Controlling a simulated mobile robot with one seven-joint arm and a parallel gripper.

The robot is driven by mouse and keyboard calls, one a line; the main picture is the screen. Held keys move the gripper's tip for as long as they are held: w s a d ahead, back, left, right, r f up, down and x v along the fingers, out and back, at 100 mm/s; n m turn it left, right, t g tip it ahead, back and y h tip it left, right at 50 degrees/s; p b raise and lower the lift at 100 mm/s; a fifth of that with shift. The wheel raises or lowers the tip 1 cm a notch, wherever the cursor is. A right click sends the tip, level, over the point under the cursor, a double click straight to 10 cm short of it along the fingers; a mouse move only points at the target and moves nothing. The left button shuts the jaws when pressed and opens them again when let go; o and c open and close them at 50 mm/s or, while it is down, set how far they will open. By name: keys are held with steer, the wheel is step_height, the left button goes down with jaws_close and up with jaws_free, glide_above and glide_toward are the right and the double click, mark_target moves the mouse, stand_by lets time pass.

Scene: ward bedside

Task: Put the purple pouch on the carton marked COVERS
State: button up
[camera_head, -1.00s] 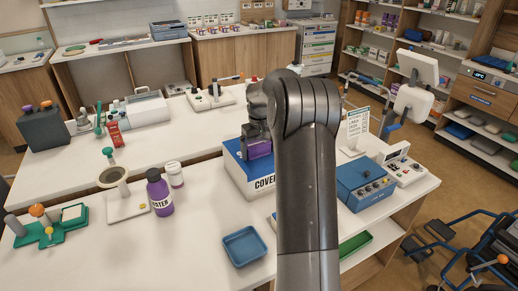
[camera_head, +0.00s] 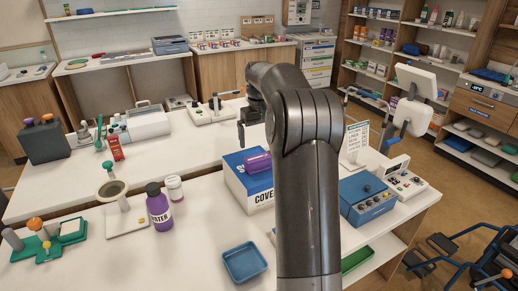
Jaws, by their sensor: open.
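The purple pouch (camera_head: 257,162) lies on top of the blue-and-white carton marked COVERS (camera_head: 236,185). Only "COVE" of the marking shows; my arm hides the carton's right part. My gripper (camera_head: 241,142) is open and empty, above and a little to the left of the pouch, apart from it.
A purple bottle (camera_head: 159,207) and a white jar (camera_head: 174,188) stand to the left of the carton. A blue tray (camera_head: 245,257) lies in front. A blue control box (camera_head: 366,198) stands to the right of my arm.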

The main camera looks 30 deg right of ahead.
steer(key=s+a+r+t, duration=0.2)
steer(key=s+a+r, duration=0.7)
steer(key=s+a, duration=0.45)
steer(key=s+a+f+t, duration=0.1)
steer(key=s+a+f, duration=0.1)
steer(key=s, duration=0.5)
steer(key=s+a+f+t, duration=0.1)
steer(key=s+a+f, duration=0.1)
steer(key=s, duration=0.6)
steer(key=s+a+f+t, duration=0.1)
steer(key=s+a+f, duration=0.1)
steer(key=s+a, duration=0.2)
steer(key=s, duration=0.3)
steer(key=shift+s+a+f+t, duration=0.2)
steer(key=shift+a+f+t, duration=0.05)
steer(key=shift+f+t, duration=0.1)
